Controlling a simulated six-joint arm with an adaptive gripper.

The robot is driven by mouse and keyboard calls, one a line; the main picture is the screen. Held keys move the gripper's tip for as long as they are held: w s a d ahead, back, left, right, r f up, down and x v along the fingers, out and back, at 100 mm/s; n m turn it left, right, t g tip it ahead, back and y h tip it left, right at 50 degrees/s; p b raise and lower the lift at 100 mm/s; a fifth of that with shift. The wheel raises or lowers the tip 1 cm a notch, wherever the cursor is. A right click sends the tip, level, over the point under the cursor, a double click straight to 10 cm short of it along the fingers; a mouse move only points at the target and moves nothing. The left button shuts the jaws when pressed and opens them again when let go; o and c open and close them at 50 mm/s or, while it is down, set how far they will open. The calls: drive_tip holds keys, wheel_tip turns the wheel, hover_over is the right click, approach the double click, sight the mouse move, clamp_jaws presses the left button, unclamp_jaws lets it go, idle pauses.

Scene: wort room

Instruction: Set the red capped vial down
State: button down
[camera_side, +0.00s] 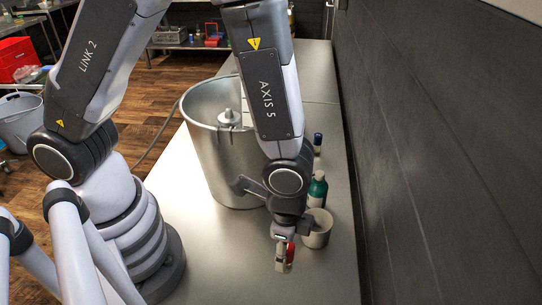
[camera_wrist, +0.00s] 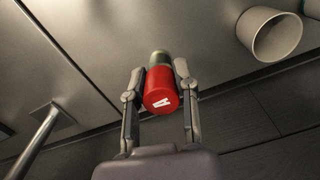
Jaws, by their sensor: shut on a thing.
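The red capped vial shows in the wrist view, its red cap (camera_wrist: 161,88) with a white mark facing the camera and its greenish body (camera_wrist: 160,58) beyond. My gripper (camera_wrist: 159,70) is shut on it, one finger on each side. In the side view my gripper (camera_side: 283,262) is over the front part of the metal counter (camera_side: 225,265), and a bit of the red cap (camera_side: 291,250) shows beside the fingers. The lower end of the vial is mostly hidden there; I cannot tell whether it touches the counter.
A pale cup (camera_side: 318,231) stands just behind and right of my gripper; it also shows in the wrist view (camera_wrist: 272,37). A green bottle (camera_side: 317,190) and a dark-capped bottle (camera_side: 317,143) stand behind it. A large metal pot (camera_side: 203,145) is behind left. The counter's front is clear.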

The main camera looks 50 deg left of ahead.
drive_tip(key=w+d+f, duration=0.1)
drive_tip(key=d+f, duration=0.1)
drive_tip(key=w+d+f, duration=0.1)
drive_tip(key=w+f, duration=0.1)
drive_tip(key=w+d+f, duration=0.2)
drive_tip(key=shift+w+d+f, duration=0.1)
drive_tip(key=shift+d+f, duration=0.25)
drive_tip(key=shift+f, duration=0.05)
drive_tip(key=shift+w+d+f, duration=0.1)
drive_tip(key=shift+f, duration=0.8)
drive_tip(key=shift+w+d+f, duration=0.1)
drive_tip(key=shift+f, duration=0.8)
drive_tip(key=shift+f, duration=0.15)
drive_tip(key=c, duration=0.8)
unclamp_jaws()
drive_tip(key=shift+c, duration=0.2)
